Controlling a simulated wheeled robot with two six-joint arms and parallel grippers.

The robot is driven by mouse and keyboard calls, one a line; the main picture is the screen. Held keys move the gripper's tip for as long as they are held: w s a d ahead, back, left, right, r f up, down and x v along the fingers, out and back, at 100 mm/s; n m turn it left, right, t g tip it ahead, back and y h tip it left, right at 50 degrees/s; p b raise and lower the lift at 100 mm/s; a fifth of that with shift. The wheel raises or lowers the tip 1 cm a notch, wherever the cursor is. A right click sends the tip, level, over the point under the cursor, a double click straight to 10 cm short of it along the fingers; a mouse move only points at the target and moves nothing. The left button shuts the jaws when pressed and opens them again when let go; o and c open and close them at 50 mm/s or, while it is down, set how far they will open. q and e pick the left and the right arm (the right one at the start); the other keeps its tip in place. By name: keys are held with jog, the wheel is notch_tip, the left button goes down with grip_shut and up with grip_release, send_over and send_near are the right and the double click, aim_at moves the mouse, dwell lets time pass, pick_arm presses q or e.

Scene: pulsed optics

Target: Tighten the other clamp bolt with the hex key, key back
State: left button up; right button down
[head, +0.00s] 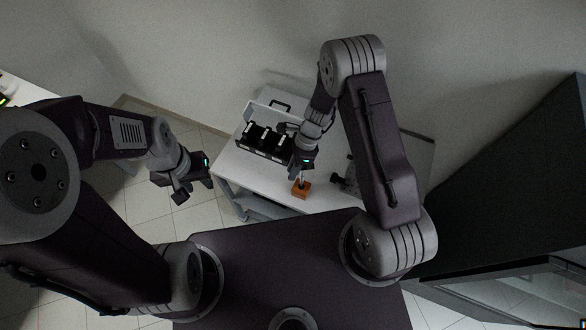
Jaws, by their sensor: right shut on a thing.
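My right gripper (302,171) points down over the table, directly above a small orange block (301,190). It is shut on a thin, pale upright piece, which looks like the hex key; its lower end meets the block, and I cannot tell whether it sits in it. A dark fixture (346,178), possibly the clamp, stands to the right of the block, partly hidden by my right arm. Its bolts are too small to make out. My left gripper (181,196) hangs left of the table, away from these things; its finger gap is unclear.
The white table (238,172) has a black rack (264,141) with several slots, left of my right gripper. A case with a dark handle (281,105) stands behind it. The table front left is clear. A dark cabinet (500,190) stands at right.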

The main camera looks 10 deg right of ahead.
jog(key=shift+f+b, duration=0.45)
jog(key=shift+f, duration=0.15)
jog(key=shift+f+b, duration=0.8)
jog(key=shift+f, duration=0.2)
jog(key=c, duration=1.7)
grip_release()
jog(key=shift+f, duration=0.1)
jog(key=o, duration=0.5)
jog(key=shift+r, duration=0.2)
jog(key=a+p+v, duration=0.1)
jog(key=p+v, duration=0.2)
jog(key=v, duration=0.9)
jog(key=shift+s+r, duration=0.25)
jog(key=shift+r, duration=0.3)
